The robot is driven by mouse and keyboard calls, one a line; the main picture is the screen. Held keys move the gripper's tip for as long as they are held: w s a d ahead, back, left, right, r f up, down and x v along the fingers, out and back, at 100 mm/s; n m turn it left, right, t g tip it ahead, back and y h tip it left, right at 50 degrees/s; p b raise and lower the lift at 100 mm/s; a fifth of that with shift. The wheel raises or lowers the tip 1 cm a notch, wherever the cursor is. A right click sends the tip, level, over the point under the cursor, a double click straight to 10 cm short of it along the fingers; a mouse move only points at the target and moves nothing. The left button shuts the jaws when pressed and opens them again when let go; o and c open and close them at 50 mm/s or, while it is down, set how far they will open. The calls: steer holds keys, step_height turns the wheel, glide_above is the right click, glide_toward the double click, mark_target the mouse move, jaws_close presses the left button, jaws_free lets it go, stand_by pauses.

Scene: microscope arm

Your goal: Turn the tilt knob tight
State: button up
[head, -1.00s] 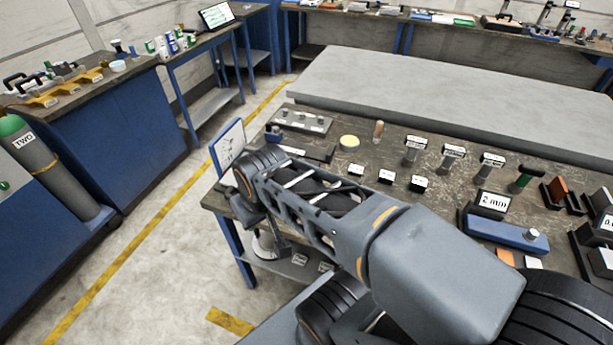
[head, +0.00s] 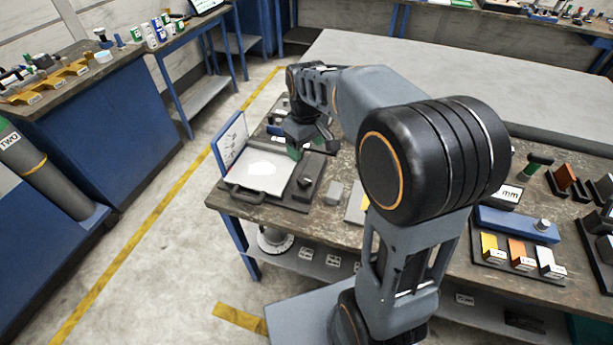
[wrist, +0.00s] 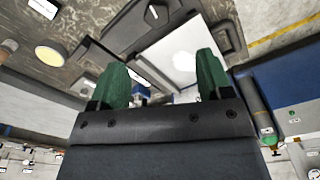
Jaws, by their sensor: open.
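My gripper (head: 312,149) is over the far left part of the workbench, above a dark-framed fixture with a white plate (head: 262,168). In the wrist view my gripper (wrist: 160,62) has its two green fingers apart, with nothing held between them. A small dark knob (head: 305,183) sits on the fixture's right side; what looks like the same knob (wrist: 152,13) shows in the wrist view, apart from the fingers. A small blue part with a pale top (wrist: 139,93) shows between the fingers, farther off. I cannot tell which of these is the tilt knob.
An upright dial board (head: 231,141) stands at the fixture's left edge. A small grey block (head: 333,192) lies to its right. A blue fixture with a silver knob (head: 543,225) stands at the right, near coloured blocks (head: 490,247). My own arm hides the bench middle.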

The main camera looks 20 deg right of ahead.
mark_target(305, 179)
steer(key=shift+n, duration=0.3)
steer(key=f, duration=0.4)
steer(key=w+f, duration=0.1)
steer(key=f, duration=0.9)
steer(key=shift+w+d+f, duration=0.1)
steer(key=shift+w+f, duration=0.15)
steer(key=shift+w, duration=0.1)
steer(key=shift+d, duration=0.1)
steer(key=c, duration=0.9)
